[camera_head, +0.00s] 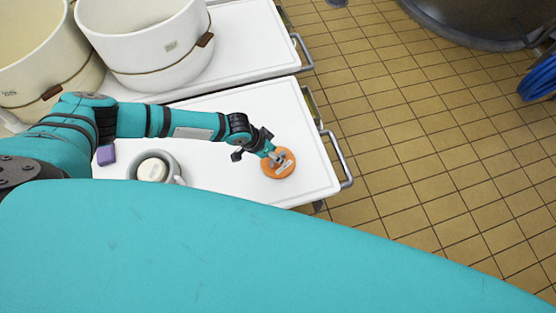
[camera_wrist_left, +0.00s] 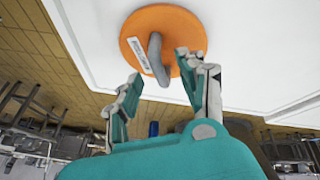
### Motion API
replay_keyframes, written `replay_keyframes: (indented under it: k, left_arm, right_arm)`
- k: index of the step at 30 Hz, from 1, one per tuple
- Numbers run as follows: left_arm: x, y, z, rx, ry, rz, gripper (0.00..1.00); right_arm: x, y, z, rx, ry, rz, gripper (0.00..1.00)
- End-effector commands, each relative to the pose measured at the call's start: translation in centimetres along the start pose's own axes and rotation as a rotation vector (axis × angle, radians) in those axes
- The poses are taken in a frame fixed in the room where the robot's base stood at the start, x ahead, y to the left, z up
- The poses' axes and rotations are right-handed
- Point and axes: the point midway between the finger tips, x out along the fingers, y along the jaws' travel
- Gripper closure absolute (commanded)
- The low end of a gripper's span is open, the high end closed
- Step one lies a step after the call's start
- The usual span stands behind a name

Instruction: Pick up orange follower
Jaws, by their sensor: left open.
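The orange follower (camera_head: 268,169) is a flat round orange disc with a grey handle and a white label. It lies on the white cart top (camera_head: 308,152) near its right end. In the left wrist view the orange follower (camera_wrist_left: 189,28) shows from above with its grey handle standing up. My left gripper (camera_head: 268,152) is over the disc. In the left wrist view my left gripper (camera_wrist_left: 158,68) is open, with its fingers to either side of the handle's lower end. I cannot tell whether a finger touches the handle. My right gripper is not in view.
A grey mug-like vessel (camera_head: 177,164) with a white round piece (camera_head: 152,170) and a purple block (camera_head: 106,154) stand left on the cart. Large white tubs (camera_head: 150,45) stand behind. A metal handle (camera_head: 341,160) sticks out at the cart's right edge. Tiled floor lies beyond.

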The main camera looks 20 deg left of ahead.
Motion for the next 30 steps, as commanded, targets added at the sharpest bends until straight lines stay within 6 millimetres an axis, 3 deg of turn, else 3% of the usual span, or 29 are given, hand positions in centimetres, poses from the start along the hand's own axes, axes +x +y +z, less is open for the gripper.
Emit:
replay_keyframes:
  k: [4, 11, 21, 30]
  left_arm:
    - [1.55, 0.01, -0.12, 0.000, 0.002, 0.000, 0.59]
    - [1.69, -0.03, -0.11, -0.001, 0.002, 0.000, 0.59]
    - [1.68, -0.02, -0.07, -0.001, 0.001, 0.000, 1.00]
    - [1.66, -0.01, -0.11, -0.001, 0.002, 0.001, 1.00]
  right_arm:
    - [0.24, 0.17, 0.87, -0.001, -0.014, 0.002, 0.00]
    - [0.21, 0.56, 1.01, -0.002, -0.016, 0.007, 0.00]
    - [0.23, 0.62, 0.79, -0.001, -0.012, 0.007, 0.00]
    - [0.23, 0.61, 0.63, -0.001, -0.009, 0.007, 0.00]
